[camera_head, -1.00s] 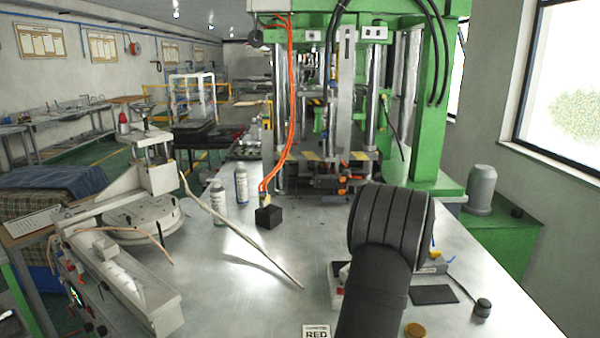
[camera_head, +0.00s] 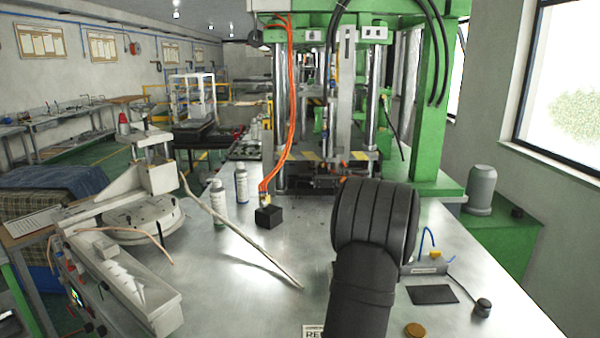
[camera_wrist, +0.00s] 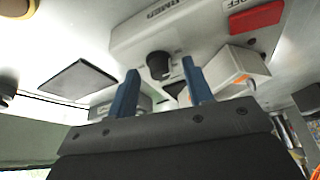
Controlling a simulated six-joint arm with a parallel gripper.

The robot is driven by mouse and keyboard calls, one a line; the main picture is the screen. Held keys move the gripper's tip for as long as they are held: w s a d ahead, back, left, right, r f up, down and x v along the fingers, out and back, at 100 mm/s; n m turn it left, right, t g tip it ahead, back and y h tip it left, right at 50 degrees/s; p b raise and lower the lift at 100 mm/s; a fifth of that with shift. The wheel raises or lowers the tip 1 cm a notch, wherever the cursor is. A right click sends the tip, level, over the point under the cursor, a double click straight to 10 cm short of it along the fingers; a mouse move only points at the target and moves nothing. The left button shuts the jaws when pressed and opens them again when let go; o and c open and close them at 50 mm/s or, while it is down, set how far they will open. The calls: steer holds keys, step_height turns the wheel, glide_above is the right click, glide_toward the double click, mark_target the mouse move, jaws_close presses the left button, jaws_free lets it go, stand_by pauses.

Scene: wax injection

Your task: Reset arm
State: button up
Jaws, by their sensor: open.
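My arm's thick black links (camera_head: 375,230) rise from the bottom of the head view and hide my gripper there. In the wrist view my gripper (camera_wrist: 158,84) shows two blue fingers standing apart, with nothing held between them. Beyond the fingertips is a pale control box (camera_wrist: 190,35) with a black knob (camera_wrist: 159,65) and a red OFF button (camera_wrist: 255,18). The fingers look apart from the box, though the exact gap is hard to tell. A white box with orange marks (camera_wrist: 235,68) shows just right of the right finger.
On the metal bench (camera_head: 240,285) are two bottles (camera_head: 241,185), a black block (camera_head: 268,216), a long thin rod (camera_head: 240,232), a black pad (camera_head: 432,295) and a brown disc (camera_head: 415,330). The green press (camera_head: 430,110) stands behind. Open bench lies left of my arm.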

steer(key=shift+s+r, duration=0.1)
steer(key=shift+r, duration=0.25)
steer(key=shift+v, duration=1.8)
steer(key=x, duration=0.4)
steer(key=shift+f, duration=0.3)
steer(key=shift+r+n+y, duration=0.1)
steer(key=shift+n+y, duration=0.2)
steer(key=shift+n, duration=0.2)
steer(key=shift+d+n+y, duration=0.15)
steer(key=shift+n+y, duration=0.65)
steer(key=shift+n, duration=1.2)
